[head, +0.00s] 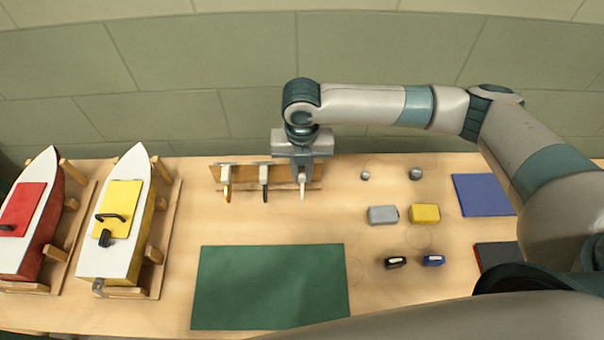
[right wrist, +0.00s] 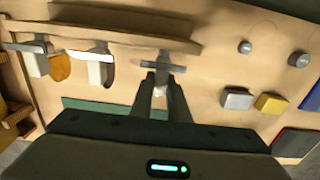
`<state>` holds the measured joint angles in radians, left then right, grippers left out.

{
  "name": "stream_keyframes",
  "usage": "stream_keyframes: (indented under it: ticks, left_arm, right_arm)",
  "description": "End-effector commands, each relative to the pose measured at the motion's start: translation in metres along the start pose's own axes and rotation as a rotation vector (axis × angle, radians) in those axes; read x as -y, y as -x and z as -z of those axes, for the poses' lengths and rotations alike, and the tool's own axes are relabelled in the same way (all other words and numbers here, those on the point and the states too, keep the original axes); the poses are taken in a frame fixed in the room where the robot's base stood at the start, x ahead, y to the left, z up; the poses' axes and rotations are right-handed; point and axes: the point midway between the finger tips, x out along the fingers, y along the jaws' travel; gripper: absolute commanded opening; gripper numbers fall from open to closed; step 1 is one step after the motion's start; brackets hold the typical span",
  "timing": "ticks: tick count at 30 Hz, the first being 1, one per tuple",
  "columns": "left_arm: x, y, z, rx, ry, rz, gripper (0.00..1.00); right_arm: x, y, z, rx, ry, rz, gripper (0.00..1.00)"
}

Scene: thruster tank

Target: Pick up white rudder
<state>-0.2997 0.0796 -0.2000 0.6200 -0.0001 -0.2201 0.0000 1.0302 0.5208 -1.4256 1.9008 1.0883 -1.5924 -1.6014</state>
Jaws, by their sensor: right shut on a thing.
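The white rudder (head: 302,193) hangs at the right end of the wooden rack (head: 240,185) in the head view. My right gripper (head: 301,178) comes down on it from above and is shut on it. In the right wrist view the white rudder (right wrist: 160,90) shows small between the two dark fingers of my right gripper (right wrist: 163,88), with a grey crossbar just beyond. Whether it is clear of the rack cannot be told. A yellow-bladed rudder (head: 227,190) and a dark-bladed rudder (head: 264,190) hang to its left. My left gripper is not in view.
Two boats, red (head: 35,215) and yellow (head: 122,225), stand in wooden cradles at left. A green mat (head: 268,288) lies bare in front of the rack. Grey (head: 383,215) and yellow (head: 425,213) blocks, small knobs and a blue mat (head: 483,194) are at right.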

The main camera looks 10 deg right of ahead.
Motion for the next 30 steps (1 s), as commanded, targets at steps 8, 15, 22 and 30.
stream_keyframes:
  ticks: [8,15,22,30]
  left_arm:
    - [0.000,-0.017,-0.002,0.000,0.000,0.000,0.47]
    - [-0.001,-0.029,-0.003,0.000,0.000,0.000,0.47]
    - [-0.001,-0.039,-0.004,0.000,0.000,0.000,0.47]
    - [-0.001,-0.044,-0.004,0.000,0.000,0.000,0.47]
  right_arm:
    - [0.000,0.030,-0.002,0.005,0.001,-0.002,0.00]
    - [0.010,0.056,0.035,0.002,0.006,-0.002,0.00]
    - [0.022,0.082,0.076,0.003,0.006,-0.002,0.00]
    - [0.031,0.102,0.106,0.001,0.003,0.000,0.00]
